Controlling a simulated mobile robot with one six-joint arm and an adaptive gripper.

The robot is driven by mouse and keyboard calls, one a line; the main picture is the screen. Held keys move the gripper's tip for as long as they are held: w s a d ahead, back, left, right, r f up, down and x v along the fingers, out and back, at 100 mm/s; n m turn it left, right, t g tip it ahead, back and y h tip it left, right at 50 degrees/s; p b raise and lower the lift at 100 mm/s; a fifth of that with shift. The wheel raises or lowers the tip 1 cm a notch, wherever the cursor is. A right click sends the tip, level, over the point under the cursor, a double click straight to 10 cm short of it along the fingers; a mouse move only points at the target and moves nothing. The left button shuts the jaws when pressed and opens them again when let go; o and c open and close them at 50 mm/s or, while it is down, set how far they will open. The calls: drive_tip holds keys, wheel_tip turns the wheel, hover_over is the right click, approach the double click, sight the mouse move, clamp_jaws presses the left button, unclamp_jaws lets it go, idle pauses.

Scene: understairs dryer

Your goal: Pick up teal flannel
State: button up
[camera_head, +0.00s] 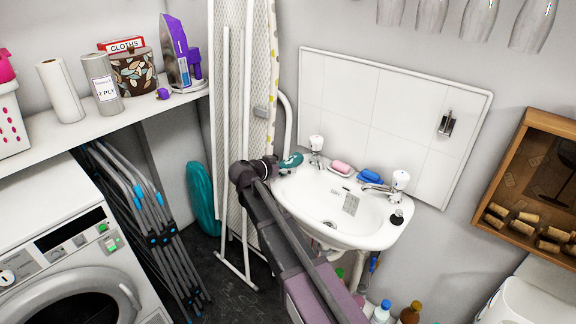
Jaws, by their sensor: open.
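A small teal item (292,160), which looks like the flannel, sits at the back left corner of the white sink (378,236). My gripper (274,166) is at the left rim of the sink, right beside the teal item. Its jaws are open, but they are small and partly hidden by my arm. I cannot tell whether they touch the teal item or reach around it.
A pink soap (341,167) and a blue item (369,176) lie behind the basin between two taps. An ironing board (258,90) stands left of the sink. A larger teal object (202,199) leans by the wall. Bottles (410,313) stand below the sink.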

sight(284, 163)
idle(0.3)
drive_tip(key=c, duration=1.2)
drive_tip(key=shift+o, duration=0.2)
drive_tip(key=shift+r, duration=0.1)
wheel_tip(284, 163, up, 10)
drive_tip(key=p, duration=1)
